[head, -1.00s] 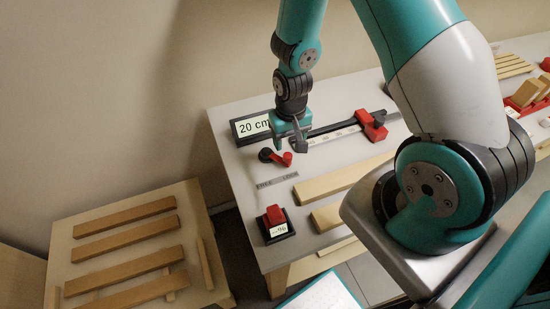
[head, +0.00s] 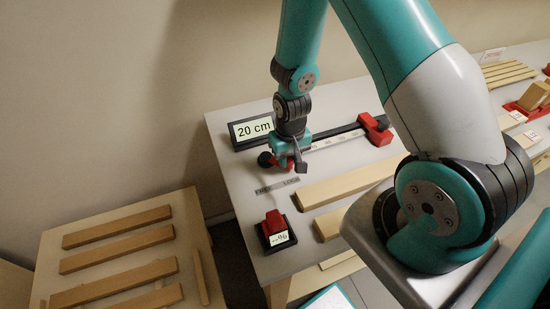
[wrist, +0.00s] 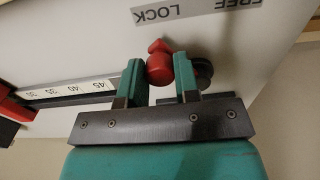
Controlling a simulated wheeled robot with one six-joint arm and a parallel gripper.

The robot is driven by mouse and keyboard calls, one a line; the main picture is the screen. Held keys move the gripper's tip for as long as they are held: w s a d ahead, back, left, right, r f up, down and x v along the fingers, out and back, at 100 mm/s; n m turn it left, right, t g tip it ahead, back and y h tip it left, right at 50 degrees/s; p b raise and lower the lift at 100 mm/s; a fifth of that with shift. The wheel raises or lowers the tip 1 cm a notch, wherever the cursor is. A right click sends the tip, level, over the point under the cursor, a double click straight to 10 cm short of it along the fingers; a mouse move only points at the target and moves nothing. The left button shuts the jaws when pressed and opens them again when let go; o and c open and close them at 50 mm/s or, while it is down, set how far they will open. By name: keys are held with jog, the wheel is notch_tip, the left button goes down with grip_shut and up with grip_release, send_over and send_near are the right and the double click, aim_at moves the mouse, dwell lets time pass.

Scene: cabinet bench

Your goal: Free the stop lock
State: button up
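The stop lock is a small red lever (wrist: 159,65) on a round black pivot (wrist: 204,72), mounted on the bench beside the grey FREE/LOCK label (wrist: 195,10). In the wrist view the lever points from the pivot toward the LOCK side. My gripper (wrist: 160,75) is down over it, one teal finger on each side of the red handle. The fingers lie flush against it with no clear gap, so it looks shut on the lever. In the head view, my gripper (head: 290,155) hides part of the lever; the black pivot (head: 265,159) shows at its left.
A ruler rail (head: 335,138) with a red stop block (head: 376,129) runs behind my gripper. The "20 cm" sign (head: 252,129) stands at the back left. A red-topped block (head: 275,222) with a small display sits at the front left. Wooden strips (head: 345,184) lie to the right.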

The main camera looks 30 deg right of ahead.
jog(key=shift+s+a, duration=0.25)
jog(key=shift+a, duration=0.85)
jog(key=shift+a, duration=0.95)
